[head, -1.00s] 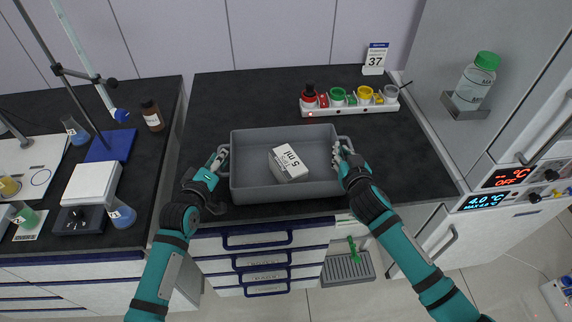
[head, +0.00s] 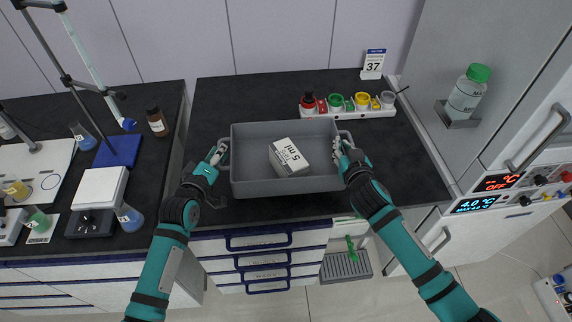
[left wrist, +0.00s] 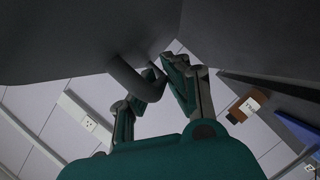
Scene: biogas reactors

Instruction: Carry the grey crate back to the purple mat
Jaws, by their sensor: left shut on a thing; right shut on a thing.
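The grey crate (head: 250,188) is in the middle of the head view, over the front part of the dark bench top. A white box marked 5 ml (head: 289,158) lies inside it. My left gripper (head: 220,156) is shut on the crate's left handle, and my right gripper (head: 341,148) is shut on its right handle. In the left wrist view the left gripper's fingers (left wrist: 155,88) close around the curved grey handle (left wrist: 135,75) below the dark crate side. I cannot tell how far the crate is above the bench. No purple mat shows in any view.
A white rack (head: 350,112) with coloured caps stands behind the crate to the right, near a sign reading 37 (head: 373,64). A grey cabinet (head: 440,60) bounds the right. A brown bottle (head: 157,120) stands on the left bench.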

